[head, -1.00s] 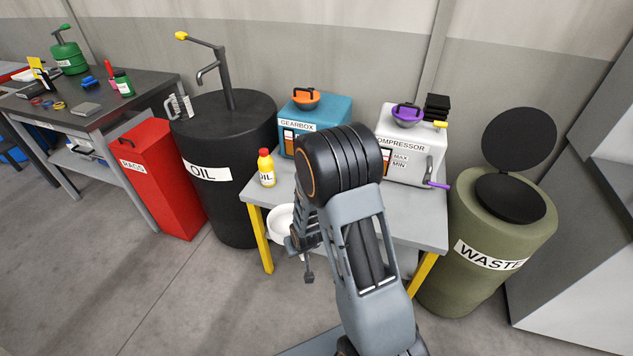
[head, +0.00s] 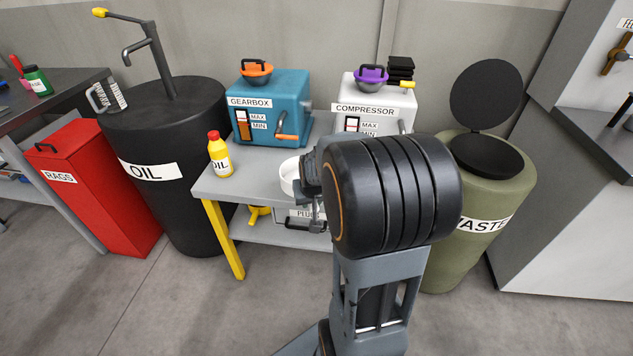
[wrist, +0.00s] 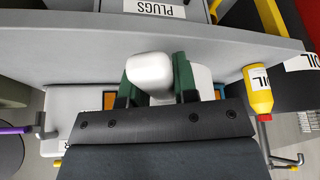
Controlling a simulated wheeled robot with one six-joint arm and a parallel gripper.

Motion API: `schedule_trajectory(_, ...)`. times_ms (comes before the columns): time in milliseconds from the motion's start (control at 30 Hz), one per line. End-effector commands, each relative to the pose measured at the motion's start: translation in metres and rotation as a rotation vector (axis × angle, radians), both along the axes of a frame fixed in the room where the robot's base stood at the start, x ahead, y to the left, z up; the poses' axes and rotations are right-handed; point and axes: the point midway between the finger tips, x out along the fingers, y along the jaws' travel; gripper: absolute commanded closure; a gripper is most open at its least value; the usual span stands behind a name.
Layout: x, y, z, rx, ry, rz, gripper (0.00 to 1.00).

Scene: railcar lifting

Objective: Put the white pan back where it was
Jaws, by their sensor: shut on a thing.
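The white pan (head: 289,176) shows in the head view at the left of my arm, in front of the bench top's front part in the picture. My gripper (head: 308,188) is mostly hidden behind my own thick arm joint there. In the wrist view my gripper (wrist: 153,82) has its two dark green fingers on either side of a white, rounded part of the pan (wrist: 150,68), and is shut on it. The rest of the pan is mostly hidden by the gripper. I cannot tell its exact height over the bench.
The grey bench (head: 215,187) carries a yellow oil bottle (head: 220,158), a blue gearbox unit (head: 290,90) and a white compressor unit (head: 410,103). A plugs box (head: 295,220) sits on the lower shelf. A black oil drum (head: 200,215) and green waste bin (head: 440,255) flank the bench.

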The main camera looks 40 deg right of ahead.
Motion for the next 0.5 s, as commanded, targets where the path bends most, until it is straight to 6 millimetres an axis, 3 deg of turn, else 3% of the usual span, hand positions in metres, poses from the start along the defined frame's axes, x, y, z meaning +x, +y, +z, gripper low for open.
schedule_trajectory(300,0.067,-0.064,0.0,0.0,-0.001,-0.001,1.0)
schedule_trajectory(500,0.1,-0.095,0.0,0.0,-0.001,0.0,1.0)
